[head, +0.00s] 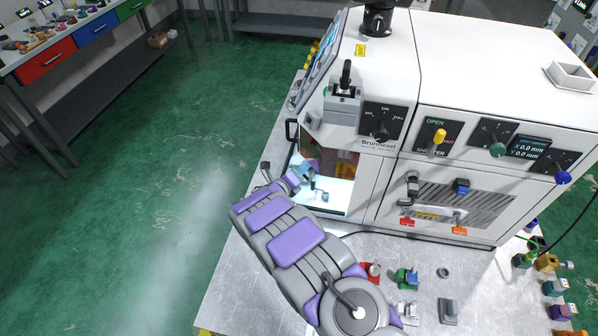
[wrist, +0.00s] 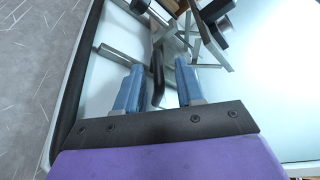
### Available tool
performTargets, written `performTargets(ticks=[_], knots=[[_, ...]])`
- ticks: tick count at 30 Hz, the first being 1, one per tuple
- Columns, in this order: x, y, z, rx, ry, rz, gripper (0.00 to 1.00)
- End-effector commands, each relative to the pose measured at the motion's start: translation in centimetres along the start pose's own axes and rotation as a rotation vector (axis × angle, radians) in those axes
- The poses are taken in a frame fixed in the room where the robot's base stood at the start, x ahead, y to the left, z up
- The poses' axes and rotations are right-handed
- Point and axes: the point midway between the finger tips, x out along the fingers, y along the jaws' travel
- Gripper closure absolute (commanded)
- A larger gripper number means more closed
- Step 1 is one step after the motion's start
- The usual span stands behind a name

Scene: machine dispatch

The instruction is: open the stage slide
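The white machine (head: 480,60) has an open, lit chamber (head: 335,190) at its lower left. My gripper (head: 305,172) is at the left side of this chamber's opening. In the wrist view, my gripper (wrist: 158,84) is open, with its two blue fingertips apart. A dark curved handle (wrist: 157,72) stands between the fingertips; I cannot tell whether either touches it. Metal bars (wrist: 125,55) and a pale flat surface (wrist: 260,100) lie around and beyond it. A small dark part (head: 320,193) stands on the bright chamber floor. Which part is the stage slide is not clear.
A joystick (head: 345,85), a yellow shutter knob (head: 438,138) and other knobs are on the machine's front. Small coloured parts (head: 405,278) lie on the metal table (head: 260,290) in front. A drawer bench (head: 85,40) stands far left; green floor between is clear.

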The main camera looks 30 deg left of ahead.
Motion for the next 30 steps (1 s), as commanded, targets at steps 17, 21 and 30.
performTargets(ticks=[17,21,30], knots=[[0.04,0.04,-0.04,0.001,0.0,0.001,0.94],[0.07,0.11,-0.07,0.0,0.002,0.001,1.0],[0.16,0.24,-0.13,-0.002,0.004,0.002,1.0]])
